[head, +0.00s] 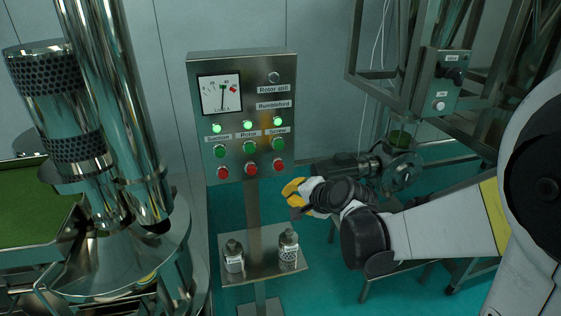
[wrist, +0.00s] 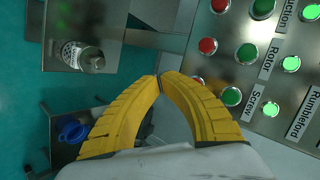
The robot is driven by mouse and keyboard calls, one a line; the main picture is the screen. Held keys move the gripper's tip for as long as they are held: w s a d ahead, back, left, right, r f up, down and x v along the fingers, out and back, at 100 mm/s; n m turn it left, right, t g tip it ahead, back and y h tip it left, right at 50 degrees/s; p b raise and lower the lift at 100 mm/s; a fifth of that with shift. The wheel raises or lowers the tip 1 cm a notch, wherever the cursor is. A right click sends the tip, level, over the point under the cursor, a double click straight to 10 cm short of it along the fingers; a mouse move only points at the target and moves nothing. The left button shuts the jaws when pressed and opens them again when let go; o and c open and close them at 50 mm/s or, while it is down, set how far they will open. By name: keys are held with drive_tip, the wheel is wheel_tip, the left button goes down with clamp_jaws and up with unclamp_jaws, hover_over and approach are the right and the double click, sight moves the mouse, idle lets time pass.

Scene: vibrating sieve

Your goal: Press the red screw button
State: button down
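The red screw button (head: 278,166) is the rightmost of the red buttons in the bottom row of the control panel (head: 264,67). In the wrist view the red screw button (wrist: 198,79) is partly hidden behind the right yellow finger. My gripper (head: 291,190) is in front of the panel, just below and right of that button in the head view. In the wrist view my gripper's yellow fingertips (wrist: 158,79) meet with nothing seen between them. I see no clear contact with the button.
Green buttons (head: 250,147) and lit green lamps (head: 249,125) sit above the red ones. Two jars (head: 235,257) (head: 288,246) stand on a small metal shelf (head: 261,267) below. A motor unit (head: 350,168) is right of the panel, and steel cylinders (head: 115,110) stand left.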

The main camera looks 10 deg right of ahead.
drive_tip(key=shift+s+a, duration=0.1)
approach(274, 174)
drive_tip(key=shift+w+a+f+b, duration=0.15)
drive_tip(key=shift+w+a+f, duration=0.15)
drive_tip(key=shift+w+f, duration=0.35)
drive_tip(key=shift+w+a+f+b, duration=0.15)
drive_tip(key=shift+w+a+f, duration=0.15)
drive_tip(key=shift+w+f, duration=0.35)
drive_tip(key=shift+f, duration=0.1)
idle(0.8)
drive_tip(key=shift+w, duration=0.3)
drive_tip(key=shift+w, duration=0.55)
idle(0.7)
drive_tip(key=shift+s, duration=0.95)
